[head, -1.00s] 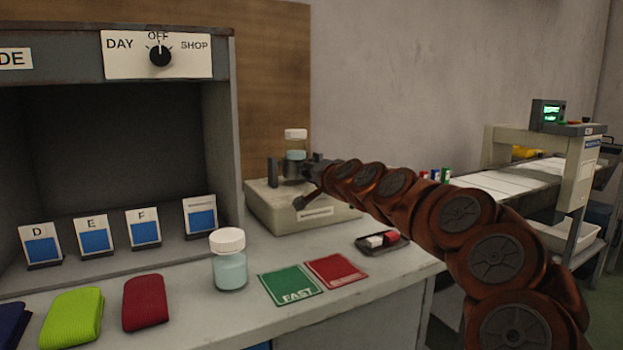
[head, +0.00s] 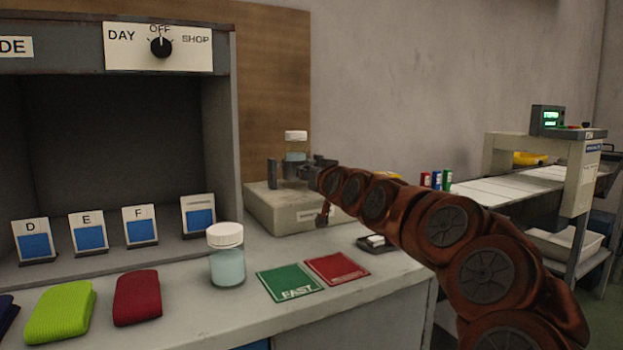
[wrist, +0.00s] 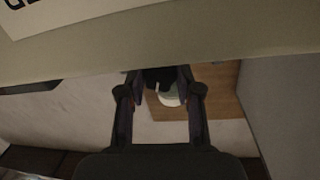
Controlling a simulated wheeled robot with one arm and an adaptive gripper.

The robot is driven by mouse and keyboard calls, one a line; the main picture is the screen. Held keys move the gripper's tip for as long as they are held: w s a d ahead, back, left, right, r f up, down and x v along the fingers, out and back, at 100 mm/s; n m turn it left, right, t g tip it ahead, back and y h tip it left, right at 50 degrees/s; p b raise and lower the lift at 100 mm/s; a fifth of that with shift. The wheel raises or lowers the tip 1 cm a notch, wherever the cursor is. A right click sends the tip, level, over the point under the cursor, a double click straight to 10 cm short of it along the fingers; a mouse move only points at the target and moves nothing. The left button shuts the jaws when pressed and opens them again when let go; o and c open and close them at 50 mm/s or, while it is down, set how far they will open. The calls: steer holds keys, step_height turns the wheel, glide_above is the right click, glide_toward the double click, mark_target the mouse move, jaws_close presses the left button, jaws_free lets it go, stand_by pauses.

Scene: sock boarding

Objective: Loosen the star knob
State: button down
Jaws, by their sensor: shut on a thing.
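My gripper (head: 312,168) is at the beige box-shaped device (head: 268,212) at the back of the bench, beside the jar standing on it. In the wrist view my gripper (wrist: 158,84) has its fingertips closed on a dark piece, which I take for the star knob (wrist: 157,76). Its lobes are too dark to make out. In the head view the knob is hidden or blends with my gripper. The white-capped jar (head: 295,147) on the device rises behind the gripper, and a dark post (head: 272,173) stands left of it.
A loose white-capped jar (head: 227,256) stands near the bench front. A green card (head: 289,282) and a red card (head: 337,268) lie right of it. A small dark tray (head: 372,244) is under my arm. Folded socks (head: 137,297) lie at left.

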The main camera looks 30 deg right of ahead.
steer(key=shift+d+r+n, duration=0.1)
steer(key=shift+r+n, duration=0.05)
steer(key=shift+n, duration=0.35)
steer(key=c, duration=1)
jaws_free()
steer(key=shift+s, duration=0.1)
steer(key=shift+o, duration=1.1)
steer(key=v, duration=1.2)
steer(key=shift+f, duration=0.25)
